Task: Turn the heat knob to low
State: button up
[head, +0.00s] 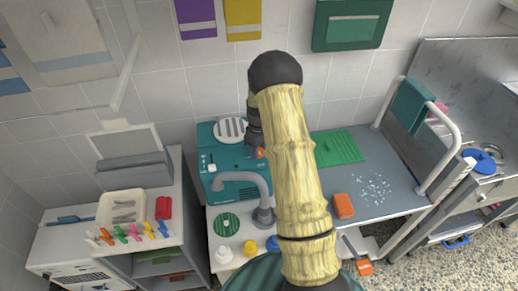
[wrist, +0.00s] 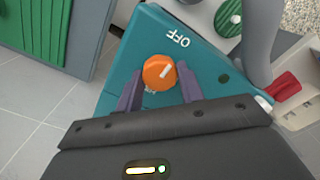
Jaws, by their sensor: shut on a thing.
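The orange heat knob (wrist: 159,72) is on the teal unit (wrist: 120,92) in the wrist view. Its white pointer mark slants up and right, toward the printed word OFF. Another label just below the knob is partly hidden and I cannot read it. My gripper (wrist: 159,80) has its two purple fingers on either side of the knob and is shut on it. In the head view, the knob (head: 260,153) shows as a small orange patch beside my dark gripper (head: 256,140), on the teal unit (head: 238,190). My arm hides part of the unit there.
A grey curved faucet (head: 245,179) stands close in front of the unit. A round green disc (head: 227,224) and small bottles are near it. A green ribbed mat (head: 337,148) and an orange block (head: 343,206) lie on the grey table to the right.

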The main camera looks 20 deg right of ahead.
jog(key=m, duration=0.4)
jog(key=shift+m, duration=0.3)
jog(key=m, duration=0.4)
jog(key=shift+d+m, duration=0.1)
jog(key=shift+m, duration=0.2)
jog(key=m, duration=0.4)
jog(key=shift+m+p, duration=0.4)
jog(key=shift+m, duration=1.8)
jog(key=o, duration=1)
